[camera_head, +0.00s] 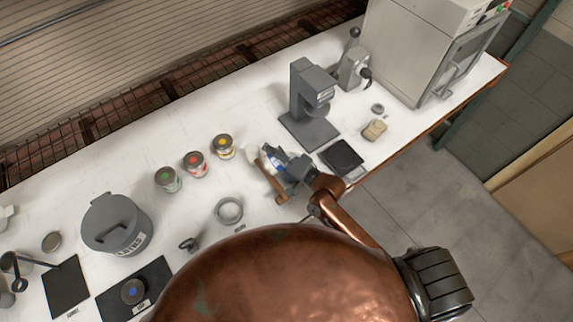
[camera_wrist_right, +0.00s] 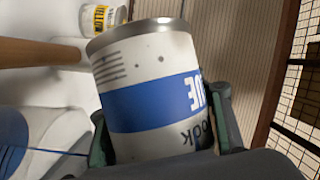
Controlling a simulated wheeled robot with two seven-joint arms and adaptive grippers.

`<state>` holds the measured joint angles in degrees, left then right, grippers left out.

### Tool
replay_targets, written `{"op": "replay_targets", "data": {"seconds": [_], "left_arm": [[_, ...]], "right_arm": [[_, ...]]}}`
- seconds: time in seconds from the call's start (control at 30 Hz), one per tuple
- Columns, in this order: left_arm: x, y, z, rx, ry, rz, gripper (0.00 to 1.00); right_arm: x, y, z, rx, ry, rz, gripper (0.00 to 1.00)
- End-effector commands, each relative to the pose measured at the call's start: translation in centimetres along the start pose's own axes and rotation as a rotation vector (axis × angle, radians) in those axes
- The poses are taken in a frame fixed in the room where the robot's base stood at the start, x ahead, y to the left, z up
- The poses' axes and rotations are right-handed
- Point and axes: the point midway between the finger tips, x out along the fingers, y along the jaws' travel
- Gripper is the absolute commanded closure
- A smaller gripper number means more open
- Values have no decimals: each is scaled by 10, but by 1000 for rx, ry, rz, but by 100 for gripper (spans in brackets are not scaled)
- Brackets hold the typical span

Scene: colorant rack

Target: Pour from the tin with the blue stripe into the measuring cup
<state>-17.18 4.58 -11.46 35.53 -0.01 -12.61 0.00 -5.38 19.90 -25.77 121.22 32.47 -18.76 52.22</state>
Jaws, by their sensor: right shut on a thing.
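The tin with the blue stripe (camera_wrist_right: 150,105) is white with a grey metal rim and fills the middle of the right wrist view. My right gripper (camera_head: 279,164) is shut on it, with a finger on each side of the tin. In the head view the tin is partly hidden by the gripper, and I cannot tell its tilt exactly. A grey round cup with a pale inside (camera_head: 229,211), seemingly the measuring cup, stands on the bench to the left of and nearer than the gripper, apart from the tin. My left gripper is out of view.
Tins with green (camera_head: 168,180), red (camera_head: 196,164) and yellow (camera_head: 223,147) marks stand left of the gripper. A brown rod (camera_head: 268,181) is close to the tin. A grey bucket (camera_head: 116,224) stands left. A grey stand (camera_head: 308,105) and black pad (camera_head: 341,157) are right.

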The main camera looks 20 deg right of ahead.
Motion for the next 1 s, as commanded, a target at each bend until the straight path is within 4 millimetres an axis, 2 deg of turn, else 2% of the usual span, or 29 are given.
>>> {"op": "replay_targets", "data": {"seconds": [1.0], "left_arm": [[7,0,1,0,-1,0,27]], "right_arm": [[0,-3,-2,49,8,-22,100]]}}
